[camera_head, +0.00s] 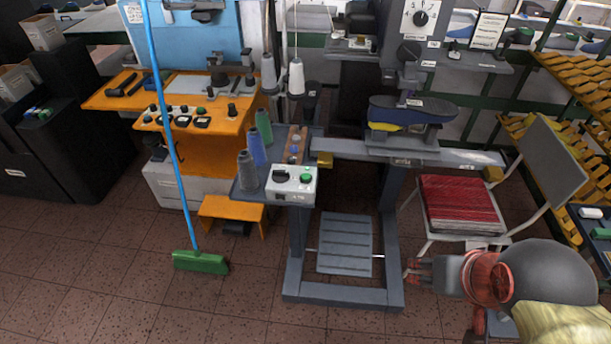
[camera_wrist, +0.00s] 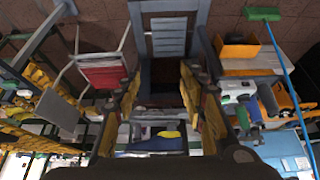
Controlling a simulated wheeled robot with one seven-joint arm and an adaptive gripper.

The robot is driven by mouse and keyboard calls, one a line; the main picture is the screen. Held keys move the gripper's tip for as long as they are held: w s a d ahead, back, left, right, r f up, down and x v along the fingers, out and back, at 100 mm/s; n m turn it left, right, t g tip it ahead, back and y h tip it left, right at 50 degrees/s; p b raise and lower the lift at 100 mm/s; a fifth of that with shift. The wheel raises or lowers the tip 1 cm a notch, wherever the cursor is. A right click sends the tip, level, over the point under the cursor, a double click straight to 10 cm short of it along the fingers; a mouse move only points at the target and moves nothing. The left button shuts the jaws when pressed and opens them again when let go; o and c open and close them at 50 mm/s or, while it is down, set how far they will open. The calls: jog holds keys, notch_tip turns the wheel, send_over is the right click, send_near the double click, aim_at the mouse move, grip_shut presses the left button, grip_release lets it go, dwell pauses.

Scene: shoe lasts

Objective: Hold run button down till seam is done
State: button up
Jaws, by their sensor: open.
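A small white control box (camera_head: 291,183) sits on the front of the grey machine stand, left of centre. It carries a green button (camera_head: 306,178) on its right and a black knob (camera_head: 281,175) on its left; its labels are too small to read. A dark blue and yellow shoe piece (camera_head: 412,110) rests under the machine head and also shows in the wrist view (camera_wrist: 158,143). My gripper (camera_head: 410,271) is open and empty, low at the right of the stand, well apart from the box. Its spread fingers frame the wrist view (camera_wrist: 160,84).
Thread spools (camera_head: 256,146) stand left of the box. A chair with a red cushion (camera_head: 458,205) stands close beyond my gripper. A grey treadle (camera_head: 344,245) lies between the stand's legs. A green broom (camera_head: 200,262) leans at the left. The front floor is clear.

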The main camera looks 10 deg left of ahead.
jog(key=c, duration=1)
dwell(1.0)
